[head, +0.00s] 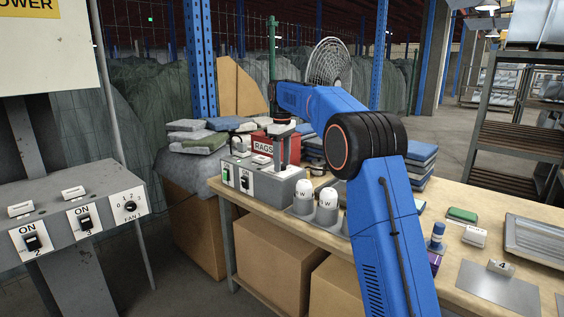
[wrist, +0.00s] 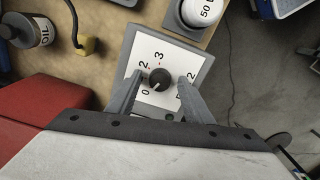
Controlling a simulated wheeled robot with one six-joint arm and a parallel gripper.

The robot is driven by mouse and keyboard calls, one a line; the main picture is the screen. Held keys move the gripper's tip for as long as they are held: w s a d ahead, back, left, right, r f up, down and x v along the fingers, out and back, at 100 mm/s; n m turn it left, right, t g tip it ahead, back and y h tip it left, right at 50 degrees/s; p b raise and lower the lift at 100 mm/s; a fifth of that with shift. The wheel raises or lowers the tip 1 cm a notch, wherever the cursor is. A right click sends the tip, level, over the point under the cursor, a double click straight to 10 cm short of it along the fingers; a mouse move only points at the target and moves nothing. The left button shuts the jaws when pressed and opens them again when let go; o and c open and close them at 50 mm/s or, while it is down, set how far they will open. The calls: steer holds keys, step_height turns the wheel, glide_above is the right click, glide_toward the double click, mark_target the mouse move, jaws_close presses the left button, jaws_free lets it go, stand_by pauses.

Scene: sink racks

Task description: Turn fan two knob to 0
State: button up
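The fan two knob (wrist: 160,78) is a round black dial on a white plate in the wrist view. The figures 0, 2 and 3 show around its left and upper side. A pale mark on the dial points down and left, near the 0 side. My gripper (wrist: 159,83) is open, with one finger on each side of the knob and a gap to it on both sides. In the head view my gripper (head: 285,160) points down over the grey control box (head: 272,187); the knob is hidden there.
A fan one panel (head: 129,205) and two switches stand at left. White-capped weights (head: 327,198) sit right of the control box. A red rags box (head: 270,145) and folded cloths (head: 195,138) lie behind. An oil bottle (wrist: 27,30) shows in the wrist view.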

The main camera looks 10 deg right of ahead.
mark_target(283, 165)
steer(key=shift+r, duration=0.1)
step_height(283, 165, up, 12)
stand_by(0.8)
steer(key=s+d+m+t, duration=0.1)
steer(key=s+d+m, duration=0.15)
steer(key=s, duration=1.25)
steer(key=s+d+m+t, duration=0.2)
steer(key=s+m, duration=0.1)
steer(key=s, duration=1.1)
steer(key=s+d+f+m+t, duration=0.1)
steer(key=s+f+m, duration=0.3)
steer(key=s+f, duration=2)
steer(key=s+d, duration=0.1)
steer(key=s, duration=0.3)
steer(key=shift+f+t, duration=0.15)
steer(key=shift+t, duration=0.25)
